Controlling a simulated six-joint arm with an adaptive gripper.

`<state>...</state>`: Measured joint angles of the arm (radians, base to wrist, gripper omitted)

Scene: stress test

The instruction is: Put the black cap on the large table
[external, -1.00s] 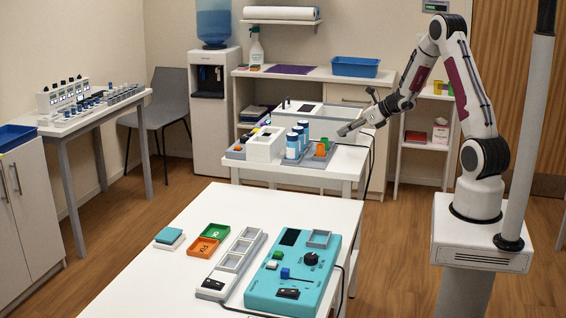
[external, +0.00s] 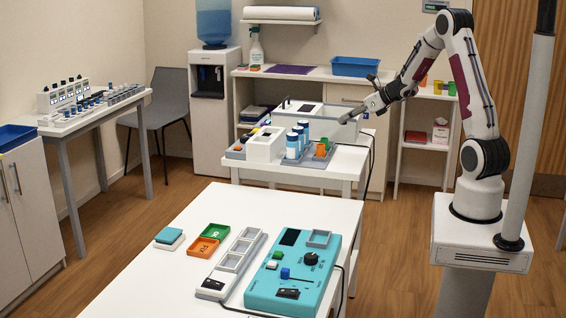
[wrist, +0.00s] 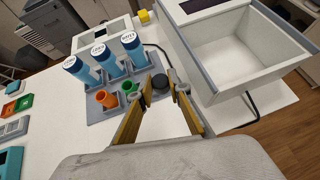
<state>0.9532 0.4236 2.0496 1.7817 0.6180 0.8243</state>
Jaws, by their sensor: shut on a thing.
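The black cap (wrist: 160,82) shows in the wrist view between the fingertips of my gripper (wrist: 161,87), which is shut on it. In the external view my gripper (external: 344,120) is above the right side of the small back table (external: 344,166); the cap cannot be made out there. The large white table (external: 150,272) stands in the foreground, apart from the gripper, with bare surface at its left and front.
A grey rack with several blue-labelled vials (wrist: 130,45), an orange cup (wrist: 107,98) and a green cup (wrist: 131,88) is left of the gripper. An open white bin (wrist: 235,62) is to the right. The large table carries a teal panel (external: 270,290) and small trays.

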